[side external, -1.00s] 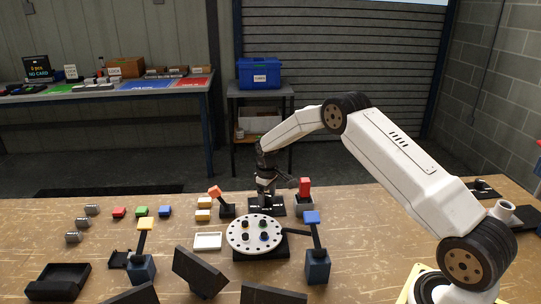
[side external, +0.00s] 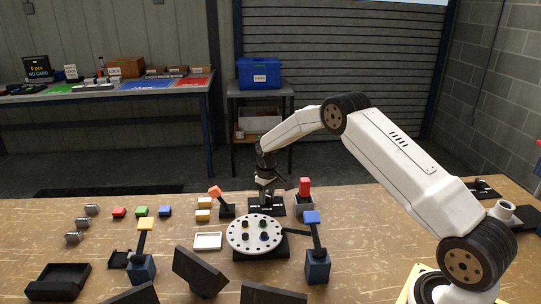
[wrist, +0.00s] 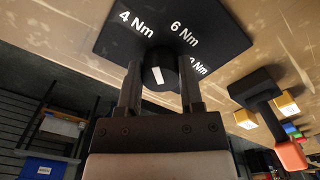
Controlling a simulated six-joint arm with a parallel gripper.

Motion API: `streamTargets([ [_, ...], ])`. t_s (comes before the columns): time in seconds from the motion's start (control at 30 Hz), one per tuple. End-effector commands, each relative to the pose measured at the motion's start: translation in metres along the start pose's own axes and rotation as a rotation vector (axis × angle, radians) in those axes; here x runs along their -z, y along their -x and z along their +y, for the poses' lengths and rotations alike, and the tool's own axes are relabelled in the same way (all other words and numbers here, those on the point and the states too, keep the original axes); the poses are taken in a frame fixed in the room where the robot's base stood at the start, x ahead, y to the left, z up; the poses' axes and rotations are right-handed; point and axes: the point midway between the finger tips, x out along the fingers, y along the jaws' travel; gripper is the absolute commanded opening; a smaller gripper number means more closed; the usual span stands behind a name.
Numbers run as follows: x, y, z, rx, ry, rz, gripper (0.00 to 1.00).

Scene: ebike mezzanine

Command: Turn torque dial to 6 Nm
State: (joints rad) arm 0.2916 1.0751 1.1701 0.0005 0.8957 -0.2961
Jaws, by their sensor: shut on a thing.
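The torque dial is a round black knob (wrist: 158,70) with a white mark on its face, on a black plate (wrist: 100,40). The plate prints "4 Nm" to the upper left of the knob and "6 Nm" to the upper right. A third label at the right is partly hidden by a finger. I cannot tell which label the white mark points to. My gripper (wrist: 160,88) is shut on the knob, one finger on each side. In the side view, my gripper (side external: 266,196) is low over the black dial plate (side external: 281,210), hiding the knob.
A white round plate with holes and pegs (side external: 240,226) stands in front of the dial. A red-topped lever (side external: 305,187) is close at the right, and an orange-topped lever (side external: 215,192) at the left. Blue- and yellow-topped levers stand nearer the camera.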

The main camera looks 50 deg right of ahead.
Motion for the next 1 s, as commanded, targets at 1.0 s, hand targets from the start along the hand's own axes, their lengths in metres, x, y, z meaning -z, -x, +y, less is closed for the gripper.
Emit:
streamTargets([
  [1.0,0.0008,-0.0003,-0.0035,-0.001,-0.825,-0.003,0.0],
])
